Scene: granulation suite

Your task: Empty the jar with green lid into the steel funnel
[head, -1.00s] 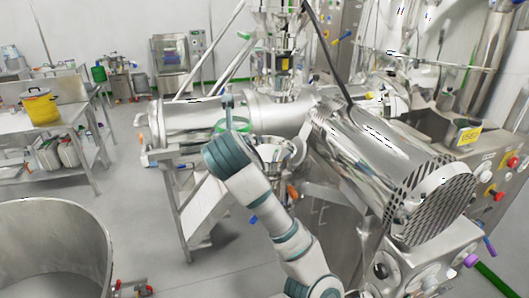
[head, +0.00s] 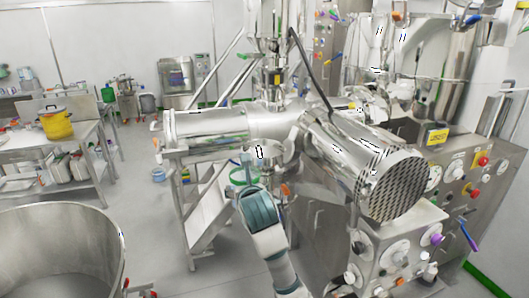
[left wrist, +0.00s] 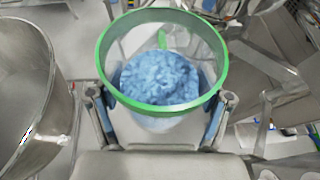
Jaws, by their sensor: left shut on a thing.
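The jar's green rim (left wrist: 110,42) faces the camera in the left wrist view. Its mouth looks open, and blue granular contents (left wrist: 160,78) lie inside. My left gripper (left wrist: 161,112) is shut around the jar's sides. In the head view my left gripper (head: 247,172) shows with the jar's green ring (head: 240,181), but much of the jar is hidden. The steel funnel (head: 270,154) is just above and right of the ring in the picture. I cannot tell the gap between them. My right gripper is not in view.
A horizontal steel cylinder (head: 210,123) lies behind the funnel. A large perforated drum (head: 395,185) stands close on the right, above a control panel (head: 395,245). A big open steel vessel (head: 62,215) is at lower left. A yellow pot (head: 56,124) stands on a side table.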

